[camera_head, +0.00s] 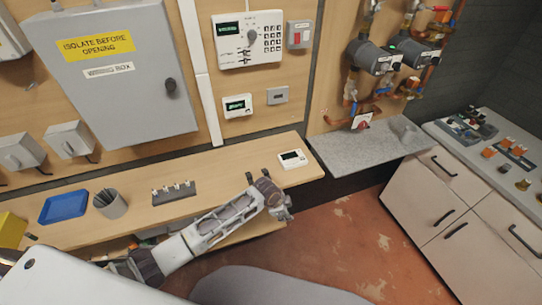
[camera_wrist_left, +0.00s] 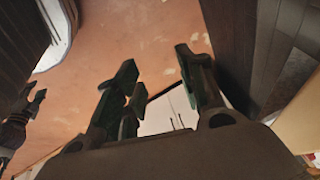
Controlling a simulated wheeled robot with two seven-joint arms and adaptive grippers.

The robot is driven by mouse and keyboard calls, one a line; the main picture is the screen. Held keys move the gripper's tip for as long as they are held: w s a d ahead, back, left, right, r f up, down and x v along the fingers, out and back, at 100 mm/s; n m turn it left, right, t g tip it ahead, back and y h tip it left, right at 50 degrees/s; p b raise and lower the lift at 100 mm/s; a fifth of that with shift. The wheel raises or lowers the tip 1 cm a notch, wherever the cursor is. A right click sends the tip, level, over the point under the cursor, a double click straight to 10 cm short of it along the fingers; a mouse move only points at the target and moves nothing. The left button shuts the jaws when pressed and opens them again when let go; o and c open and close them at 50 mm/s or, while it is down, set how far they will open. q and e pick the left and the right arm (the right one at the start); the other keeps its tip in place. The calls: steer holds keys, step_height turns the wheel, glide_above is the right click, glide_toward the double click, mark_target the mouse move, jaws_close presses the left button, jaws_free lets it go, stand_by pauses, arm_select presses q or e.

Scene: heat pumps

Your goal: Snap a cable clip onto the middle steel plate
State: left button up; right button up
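My left gripper (camera_head: 277,193) is above the front edge of the wooden bench, left of and below a small white display unit. In the left wrist view its two fingers stand apart (camera_wrist_left: 158,72), with only floor between the tips. A dark rack (camera_head: 174,192) with several small pale-topped pieces stands on the bench; I cannot tell whether these are cable clips. I cannot make out the middle steel plate. What looks like my right gripper (camera_wrist_left: 37,100) shows at the left of the left wrist view, too small to read; it is not in the head view.
The wooden bench (camera_head: 235,185) holds a blue tray (camera_head: 63,206), a grey cup (camera_head: 110,204) and the white display unit (camera_head: 293,159). A grey slab (camera_head: 360,150) sits below pipes and pumps. Drawers (camera_head: 470,215) stand at right. A grey box (camera_head: 125,100) hangs above.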

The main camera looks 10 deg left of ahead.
arm_select(q)
step_height(320, 180, up, 10)
steer(key=w+d+m, duration=0.2)
steer(key=d+m, duration=0.1)
steer(key=m, duration=0.3)
steer(key=m+g+y+p, duration=0.2)
steer(key=m+y, duration=0.2)
steer(key=m, duration=0.4)
glide_toward(266, 171)
steer(key=shift+s+d+r, duration=0.1)
steer(key=shift+s+r, duration=0.1)
steer(key=shift+r, duration=0.25)
steer(key=shift+f+b, duration=0.2)
steer(key=shift+b, duration=0.1)
steer(key=shift+w+f+b, duration=0.1)
steer(key=shift+f+b, duration=0.95)
steer(key=shift+f, duration=0.15)
steer(key=shift+w+a+f+b, duration=0.1)
steer(key=shift+f+b, duration=0.5)
steer(key=shift+b, duration=0.1)
steer(key=shift+w+a+f+b, duration=0.1)
steer(key=shift+a+f+b, duration=0.05)
steer(key=shift+f+b, duration=0.5)
steer(key=shift+w+a+f, duration=0.1)
steer(key=shift+f, duration=0.8)
steer(key=shift+w+a+f, duration=0.1)
steer(key=shift+f, duration=0.8)
